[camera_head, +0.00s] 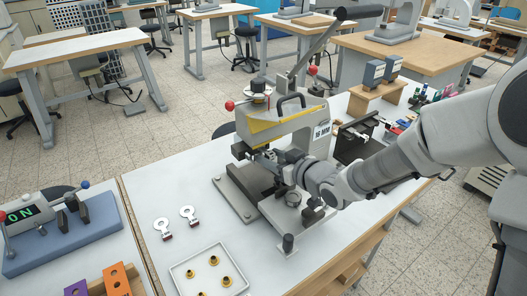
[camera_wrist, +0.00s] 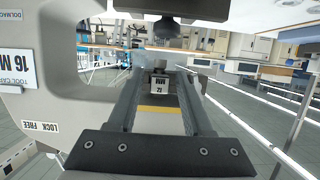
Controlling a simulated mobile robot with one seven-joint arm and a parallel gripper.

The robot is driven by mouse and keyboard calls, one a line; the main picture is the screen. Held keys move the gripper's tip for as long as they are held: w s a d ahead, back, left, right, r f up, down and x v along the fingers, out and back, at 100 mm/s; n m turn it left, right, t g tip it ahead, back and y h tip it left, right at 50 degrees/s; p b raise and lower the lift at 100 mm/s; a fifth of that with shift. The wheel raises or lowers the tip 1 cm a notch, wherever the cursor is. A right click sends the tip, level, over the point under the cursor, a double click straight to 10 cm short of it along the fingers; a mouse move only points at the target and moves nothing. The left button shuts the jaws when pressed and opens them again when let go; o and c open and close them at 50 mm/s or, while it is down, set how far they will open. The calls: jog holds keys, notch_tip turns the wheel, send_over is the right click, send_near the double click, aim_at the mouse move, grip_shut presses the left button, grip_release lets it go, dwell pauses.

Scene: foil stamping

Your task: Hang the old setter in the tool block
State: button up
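My gripper (camera_head: 266,156) reaches in at the front of the grey and yellow press (camera_head: 286,122), which is marked 16 MM. In the wrist view its two long fingers (camera_wrist: 160,82) stand on either side of a small grey piece labelled 12 MM (camera_wrist: 160,87), which looks like the setter. I cannot tell whether the fingers touch it. A dark round press part (camera_wrist: 166,28) shows beyond it. In the head view my arm and the press hide the setter. The dark slotted block (camera_head: 356,138) right of the press may be the tool block; its details are unclear.
A white tray (camera_head: 179,272) holds several brass pieces. Two key-like tags (camera_head: 163,228) lie beside it. A wooden riser (camera_head: 378,96) with labelled grey blocks stands behind the dark block. A lit ON device (camera_head: 62,238) is at left. The bench left of the press is partly clear.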

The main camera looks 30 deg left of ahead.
grip_shut()
jog(key=shift+d, duration=0.1)
jog(key=shift+s+d, duration=0.35)
jog(key=shift+d, duration=0.3)
jog(key=shift+s+d, duration=0.3)
jog(key=shift+d, duration=0.3)
jog(key=shift+s+d, duration=0.35)
jog(key=shift+d, duration=0.3)
jog(key=shift+s+d+p, duration=0.2)
jog(key=shift+s+d, duration=0.15)
jog(key=shift+d, duration=0.3)
jog(key=shift+s+d+p, duration=0.2)
jog(key=shift+s+d, duration=0.15)
jog(key=shift+d, duration=0.35)
jog(key=shift+s+d+p, duration=0.2)
jog(key=shift+s+d, duration=0.15)
jog(key=shift+d, duration=0.3)
